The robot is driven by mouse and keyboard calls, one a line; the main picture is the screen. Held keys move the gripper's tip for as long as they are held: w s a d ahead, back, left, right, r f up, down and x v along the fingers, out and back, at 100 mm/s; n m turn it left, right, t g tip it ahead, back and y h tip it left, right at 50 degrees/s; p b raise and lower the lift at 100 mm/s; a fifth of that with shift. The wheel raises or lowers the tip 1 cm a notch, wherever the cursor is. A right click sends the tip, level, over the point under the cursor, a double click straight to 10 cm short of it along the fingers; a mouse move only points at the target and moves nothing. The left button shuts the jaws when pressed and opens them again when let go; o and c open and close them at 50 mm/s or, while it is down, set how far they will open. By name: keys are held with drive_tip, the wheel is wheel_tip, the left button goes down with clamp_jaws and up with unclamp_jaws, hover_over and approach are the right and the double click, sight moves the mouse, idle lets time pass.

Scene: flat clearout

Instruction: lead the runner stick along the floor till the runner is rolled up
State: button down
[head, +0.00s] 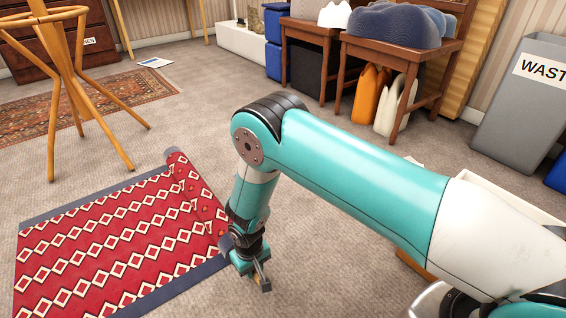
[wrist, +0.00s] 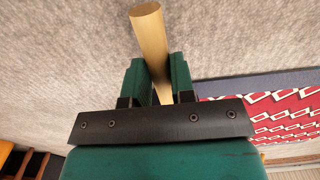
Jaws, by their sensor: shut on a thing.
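The red patterned runner (head: 110,247) with grey-blue borders lies flat on the carpet at the lower left in the head view. Its right end is rolled into a partial roll (head: 193,190) close to my arm. The runner also shows at the right of the wrist view (wrist: 275,108). My gripper (head: 262,277) is low by the near end of the roll. In the wrist view my gripper (wrist: 158,85) is shut on the pale wooden runner stick (wrist: 150,42), whose free end sticks out past the fingers. The stick's other end is hidden.
A wooden coat stand (head: 66,85) stands on the floor behind the runner. A patterned rug (head: 95,103) lies farther back. Two wooden tables (head: 398,48) with jugs beneath and a grey waste bin (head: 525,105) stand behind my arm. Carpet between runner and tables is clear.

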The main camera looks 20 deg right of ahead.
drive_tip(key=shift+s+a, duration=0.25)
drive_tip(key=shift+a, duration=0.5)
drive_tip(key=shift+s+a, duration=0.2)
drive_tip(key=shift+a, duration=0.6)
drive_tip(key=shift+s+a, duration=0.25)
drive_tip(key=shift+a, duration=0.5)
drive_tip(key=shift+s+a+b, duration=0.25)
drive_tip(key=shift+s+a, duration=0.05)
drive_tip(key=shift+a, duration=0.65)
drive_tip(key=shift+s+a+b, duration=0.2)
drive_tip(key=shift+s+a, duration=0.15)
drive_tip(key=shift+a, duration=0.65)
drive_tip(key=shift+s+a+b, duration=0.25)
drive_tip(key=shift+s+a, duration=0.05)
drive_tip(key=shift+a, duration=0.65)
drive_tip(key=shift+s+a+b, duration=0.3)
drive_tip(key=shift+a, duration=0.65)
drive_tip(key=shift+s+a+b, duration=0.25)
drive_tip(key=shift+s+a, duration=0.05)
drive_tip(key=shift+a, duration=0.65)
drive_tip(key=shift+s+a+b, duration=0.3)
drive_tip(key=shift+a, duration=0.65)
